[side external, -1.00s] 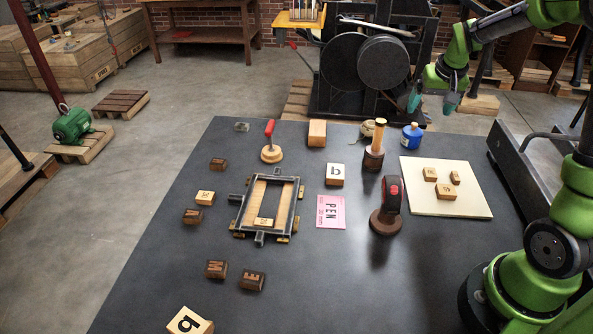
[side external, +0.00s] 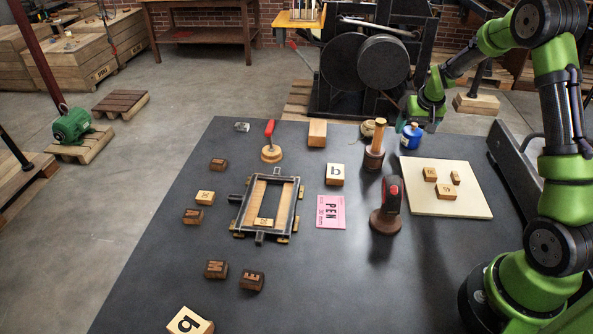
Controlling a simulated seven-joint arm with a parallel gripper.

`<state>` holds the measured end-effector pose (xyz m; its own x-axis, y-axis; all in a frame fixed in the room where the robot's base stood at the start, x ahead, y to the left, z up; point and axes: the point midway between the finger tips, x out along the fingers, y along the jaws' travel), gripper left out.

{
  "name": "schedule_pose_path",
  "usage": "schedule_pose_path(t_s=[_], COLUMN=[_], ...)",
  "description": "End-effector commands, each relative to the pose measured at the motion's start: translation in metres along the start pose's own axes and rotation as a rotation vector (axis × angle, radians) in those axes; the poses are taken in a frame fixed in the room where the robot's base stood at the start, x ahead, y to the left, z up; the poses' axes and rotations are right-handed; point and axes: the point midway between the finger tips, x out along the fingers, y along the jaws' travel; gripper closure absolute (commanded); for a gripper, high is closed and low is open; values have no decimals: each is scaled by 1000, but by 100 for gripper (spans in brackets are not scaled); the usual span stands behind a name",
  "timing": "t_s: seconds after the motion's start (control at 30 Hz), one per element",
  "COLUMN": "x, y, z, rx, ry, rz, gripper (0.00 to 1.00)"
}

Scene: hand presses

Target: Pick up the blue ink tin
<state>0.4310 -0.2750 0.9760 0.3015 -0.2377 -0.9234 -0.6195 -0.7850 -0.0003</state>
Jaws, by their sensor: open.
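The blue ink tin (side external: 411,141) stands upright near the back right edge of the dark table, its upper part close to my gripper. My gripper (side external: 417,125) is open and points down at the tin, with one teal finger on the left and one on the right of its top. I cannot tell whether either finger touches the tin.
A wooden-handled tool (side external: 375,150) stands just left of the tin, with a ball of twine (side external: 369,128) behind it. A cream board (side external: 472,204) with small blocks lies in front on the right. A large press (side external: 340,90) is behind the table.

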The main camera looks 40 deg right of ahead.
Motion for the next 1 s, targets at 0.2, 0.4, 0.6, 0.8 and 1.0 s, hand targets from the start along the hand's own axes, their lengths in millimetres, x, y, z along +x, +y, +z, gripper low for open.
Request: schedule_pose_path(t_s=[0.2,0.4,0.6,0.8,1.0], x=[32,38,38,38,37], y=[2,2,2,2,2], z=[0,-1,-1,-1,-2], rx=[0,-1,-1,0,-1], ry=[-3,1,0,-1,1], rz=[0,0,0,0,0], gripper=[12,12,24,55,81])
